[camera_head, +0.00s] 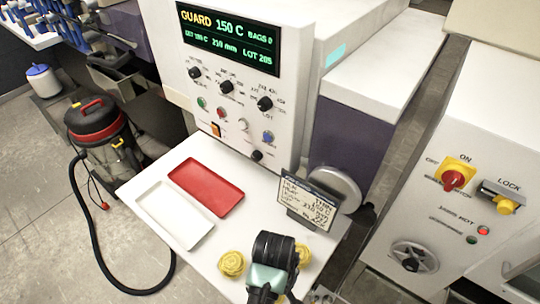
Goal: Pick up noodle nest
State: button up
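One yellow noodle nest (232,263) lies on the white worktop (195,256) near its front edge, left of my gripper. A second yellow nest (303,256) shows just to the right of my gripper, partly hidden behind it. A small yellow patch shows below my gripper and may be part of another nest. My gripper (270,262), black with a pale green part, is seen from above over the front of the worktop. Its fingertips are hidden, so I cannot tell whether it is open or holds anything.
A white tray (175,216) and a red tray (206,187) lie side by side behind the left nest. A card on a stand (308,201) stands at the back right. The control panel (232,75) rises behind. A vacuum cleaner (101,135) stands on the floor at left.

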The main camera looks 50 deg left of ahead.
jog(key=f, duration=0.1)
jog(key=a+f+p, duration=0.1)
jog(key=f, duration=0.1)
jog(key=shift+w+a+f, duration=0.1)
jog(key=shift+w+f, duration=0.05)
jog(key=shift+f, duration=0.85)
jog(key=shift+c, duration=0.2)
jog(key=c, duration=1.1)
notch_tip(320, 180, up, 10)
jog(key=shift+r+b, duration=0.1)
jog(key=shift+b, duration=0.55)
